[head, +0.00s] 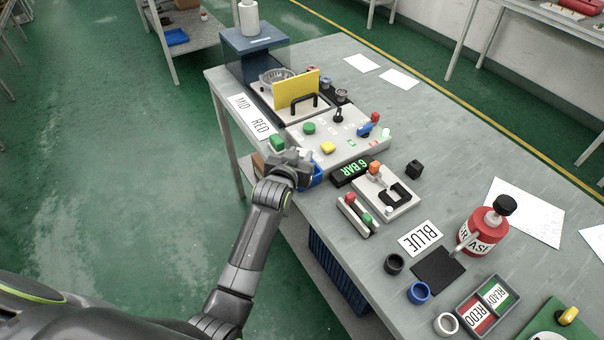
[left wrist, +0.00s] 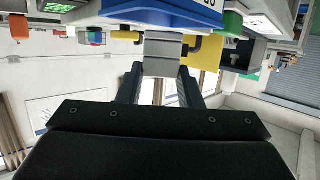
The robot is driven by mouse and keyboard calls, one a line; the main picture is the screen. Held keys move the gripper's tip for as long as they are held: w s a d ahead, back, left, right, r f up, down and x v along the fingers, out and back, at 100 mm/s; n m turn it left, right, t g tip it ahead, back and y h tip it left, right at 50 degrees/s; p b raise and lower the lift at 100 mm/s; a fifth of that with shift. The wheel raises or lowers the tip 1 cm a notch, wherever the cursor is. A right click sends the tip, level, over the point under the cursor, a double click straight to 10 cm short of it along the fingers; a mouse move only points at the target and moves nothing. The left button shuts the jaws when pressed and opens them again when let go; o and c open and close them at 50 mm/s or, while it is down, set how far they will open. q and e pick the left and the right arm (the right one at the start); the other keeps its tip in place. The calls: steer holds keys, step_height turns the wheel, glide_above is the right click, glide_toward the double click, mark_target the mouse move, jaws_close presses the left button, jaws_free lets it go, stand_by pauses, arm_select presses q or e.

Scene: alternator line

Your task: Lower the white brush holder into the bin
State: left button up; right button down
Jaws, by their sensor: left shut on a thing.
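My left gripper (head: 292,165) is at the near left edge of the workbench, beside the control panel. In the left wrist view its fingers (left wrist: 161,80) are shut on a pale grey-white block, which I take to be the white brush holder (left wrist: 162,54). My right gripper is not in view.
The control panel (head: 335,145) with coloured knobs and a yellow upright plate (head: 296,88) stand close by. A "6 BAR" display (head: 351,172) and a white fixture (head: 386,192) are to the right. A red bottle (head: 481,232) stands farther right. The bench's far side is mostly clear.

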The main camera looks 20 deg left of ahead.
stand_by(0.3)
arm_select(q)
steer(key=shift+f+b, duration=1.55)
steer(key=shift+f, duration=0.85)
stand_by(1.0)
steer(key=o, duration=1.1)
steer(key=shift+s, duration=0.1)
